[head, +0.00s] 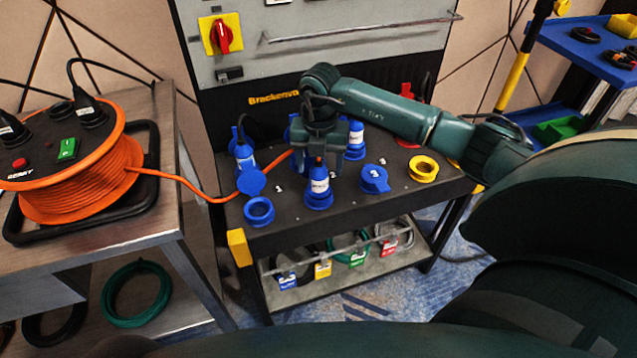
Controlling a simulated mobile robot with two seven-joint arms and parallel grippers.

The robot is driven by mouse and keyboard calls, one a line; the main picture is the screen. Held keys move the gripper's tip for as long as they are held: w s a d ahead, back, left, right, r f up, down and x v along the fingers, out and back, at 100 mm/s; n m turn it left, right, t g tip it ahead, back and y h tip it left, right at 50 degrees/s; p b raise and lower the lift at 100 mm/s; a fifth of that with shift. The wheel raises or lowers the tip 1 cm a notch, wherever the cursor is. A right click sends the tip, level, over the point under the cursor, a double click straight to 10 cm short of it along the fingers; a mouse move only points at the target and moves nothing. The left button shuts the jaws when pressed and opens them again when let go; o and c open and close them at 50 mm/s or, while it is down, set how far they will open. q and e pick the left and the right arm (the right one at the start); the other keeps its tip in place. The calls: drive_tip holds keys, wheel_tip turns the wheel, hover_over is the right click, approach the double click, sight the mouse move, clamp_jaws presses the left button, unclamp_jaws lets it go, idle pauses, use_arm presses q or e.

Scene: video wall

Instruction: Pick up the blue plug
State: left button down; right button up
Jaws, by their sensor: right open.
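A blue plug (318,190) with a white label stands upright near the number 2 mark on the black table (300,224). My right gripper (319,168) points down right over it, open. Its fingers look to be on either side of the plug's narrow top; I cannot tell whether they touch it. Another blue plug (244,157) with a black cable stands to the left, and a further blue one (356,139) stands behind to the right. Part of the blue item behind the gripper is hidden. My left gripper is not in view.
A blue ring socket (259,211), a blue capped socket (375,179) and a yellow ring (423,169) sit around the table top. An orange cable (208,198) crosses from the reel (80,185) at left. A grey panel (330,45) stands behind.

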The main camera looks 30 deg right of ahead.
sight(319, 178)
wheel_tip(319, 178, down, 4)
drive_tip(key=shift+a+f, duration=0.15)
drive_tip(key=shift+f, duration=0.05)
drive_tip(key=c, duration=1.2)
